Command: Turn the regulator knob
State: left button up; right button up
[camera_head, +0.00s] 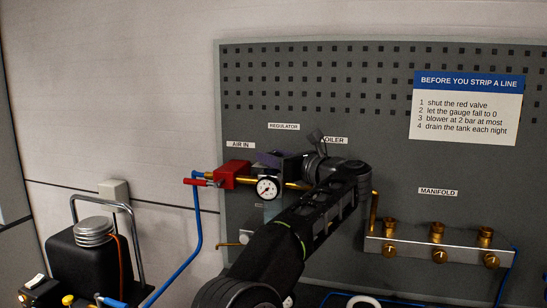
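The regulator stands under the REGULATOR label on the grey pegboard. A dark purple part, which looks like the regulator knob (268,160), shows above a round white pressure gauge (267,188). My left arm rises from the bottom middle, and its wrist bends back toward the regulator. My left gripper (284,162) is at the knob's right side and overlaps it in the picture. Its fingers are dark and small here, so I cannot tell whether they touch the knob or are shut on it. My wrist hides the fittings under the OILER label. My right gripper is out of view.
A red valve (233,174) with a blue hose sits left of the gauge. A black compressor (88,262) stands at the lower left. The upper pegboard (310,80) is clear.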

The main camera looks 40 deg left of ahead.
pick_arm(q)
jog(key=o, duration=0.4)
jog(key=shift+d+f, duration=0.1)
jog(key=shift+b+v, duration=1.95)
jog(key=shift+v, duration=1.85)
